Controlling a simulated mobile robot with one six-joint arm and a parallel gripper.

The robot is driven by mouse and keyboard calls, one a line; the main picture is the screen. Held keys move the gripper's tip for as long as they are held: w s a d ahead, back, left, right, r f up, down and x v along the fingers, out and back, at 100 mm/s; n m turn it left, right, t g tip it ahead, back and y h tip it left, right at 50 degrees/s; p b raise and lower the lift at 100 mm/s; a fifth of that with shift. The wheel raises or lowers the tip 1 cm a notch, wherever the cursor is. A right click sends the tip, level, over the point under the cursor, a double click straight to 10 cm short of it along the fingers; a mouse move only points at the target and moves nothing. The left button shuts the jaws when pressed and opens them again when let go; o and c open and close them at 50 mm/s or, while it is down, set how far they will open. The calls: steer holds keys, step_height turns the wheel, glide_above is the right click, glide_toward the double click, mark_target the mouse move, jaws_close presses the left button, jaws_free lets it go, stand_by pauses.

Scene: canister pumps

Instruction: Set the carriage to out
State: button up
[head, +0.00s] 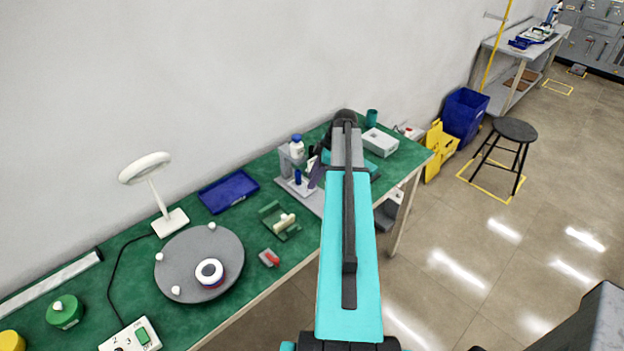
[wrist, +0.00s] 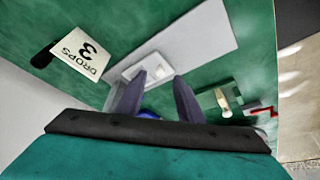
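My gripper (wrist: 159,75) is open, its two dark fingers apart with nothing held between them in the wrist view. Its fingertips are over a small white fitting (wrist: 150,68) on a pale grey base plate (wrist: 195,42); I cannot tell whether they touch it. In the head view a grey stand (head: 285,165) on this base carries a white bottle with a blue cap (head: 297,147), and a small blue part (head: 298,177) sits below. My arm hides much of the station there. No part is clearly marked as the carriage, so I cannot tell its setting.
A green block with a cream roller (head: 284,221) and a red-handled piece (head: 269,258) stand near the front edge. A blue tray (head: 228,191), grey turntable (head: 190,255) and white box (head: 380,142) share the green table.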

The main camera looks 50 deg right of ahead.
steer(key=shift+x, duration=1.1)
jaws_close()
